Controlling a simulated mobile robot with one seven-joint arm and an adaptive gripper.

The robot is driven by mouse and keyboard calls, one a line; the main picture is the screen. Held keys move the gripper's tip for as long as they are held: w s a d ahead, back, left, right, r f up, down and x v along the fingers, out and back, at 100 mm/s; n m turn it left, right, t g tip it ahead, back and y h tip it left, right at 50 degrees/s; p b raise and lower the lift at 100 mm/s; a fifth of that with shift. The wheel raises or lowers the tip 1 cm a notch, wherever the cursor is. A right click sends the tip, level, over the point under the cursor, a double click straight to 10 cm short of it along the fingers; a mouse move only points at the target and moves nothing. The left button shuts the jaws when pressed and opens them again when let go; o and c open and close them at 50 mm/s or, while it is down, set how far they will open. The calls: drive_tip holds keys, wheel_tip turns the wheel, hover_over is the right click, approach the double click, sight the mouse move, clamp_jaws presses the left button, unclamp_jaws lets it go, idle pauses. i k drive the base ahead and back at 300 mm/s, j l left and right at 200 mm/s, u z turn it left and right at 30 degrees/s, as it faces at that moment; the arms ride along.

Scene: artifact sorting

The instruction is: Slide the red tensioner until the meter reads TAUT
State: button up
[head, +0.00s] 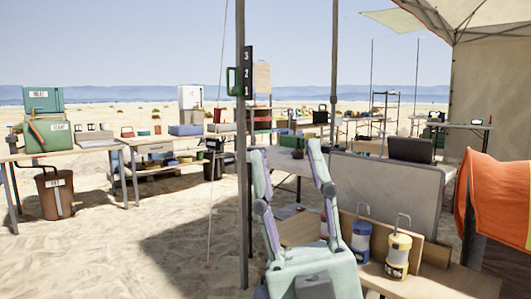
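A tent pole (241,150) stands upright near the middle of the head view. A thin line (216,150) slants down just left of it to the sand. A small reddish piece (208,265) sits at the line's lower end; I cannot tell whether it is the red tensioner. I cannot make out a meter reading TAUT or otherwise. My mint and purple arm links rise at the bottom middle. My gripper does not show clearly.
Tables with boxes (185,128) stand left and behind. A brown bin (56,195) stands at left. Open sand lies left of the pole.

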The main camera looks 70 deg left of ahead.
sight(217, 118)
drive_tip(key=u, duration=2.35)
